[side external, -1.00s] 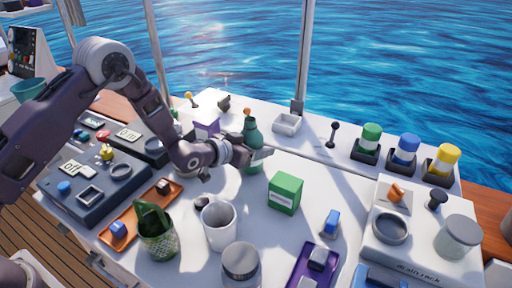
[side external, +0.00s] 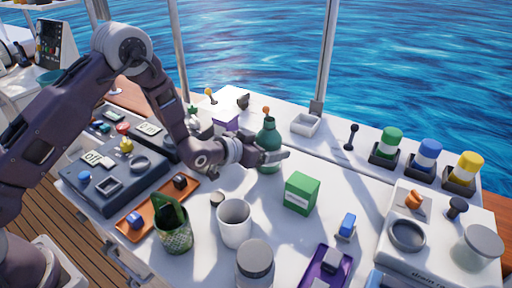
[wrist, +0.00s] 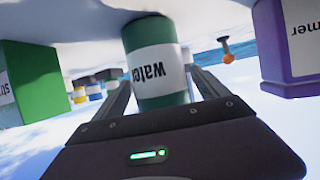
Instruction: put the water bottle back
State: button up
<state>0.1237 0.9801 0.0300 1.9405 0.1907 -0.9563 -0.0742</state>
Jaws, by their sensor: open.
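The water bottle (side external: 269,146) is dark green with a white band and stands upright on the white worktop in the side external view. In the wrist view the bottle (wrist: 158,92), labelled "water", appears upside down between the two fingers. My gripper (side external: 272,158) is open, with its fingers on either side of the bottle. In the wrist view the gripper (wrist: 163,88) shows a finger at the left and at the right of the bottle. Whether either finger touches it I cannot tell.
A green box (side external: 301,193) stands right of the bottle and a purple box (side external: 226,121) behind it to the left. A white cup (side external: 234,222) and a green basket (side external: 174,232) are nearer. Green, blue and yellow bottles (side external: 427,157) stand in dark holders at the right. A white tray (side external: 306,125) is behind.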

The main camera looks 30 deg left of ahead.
jog(key=s+a+r+n+g+y, duration=0.15)
jog(key=s+a+r, duration=0.25)
jog(key=s+r, duration=0.5)
jog(key=s+a+r+g+y, duration=0.2)
jog(key=s+a+r, duration=0.2)
jog(key=s+r, duration=0.45)
jog(key=s+a+r+n+g, duration=0.1)
jog(key=s+g, duration=0.3)
jog(key=s, duration=2)
jog(key=shift+v, duration=0.85)
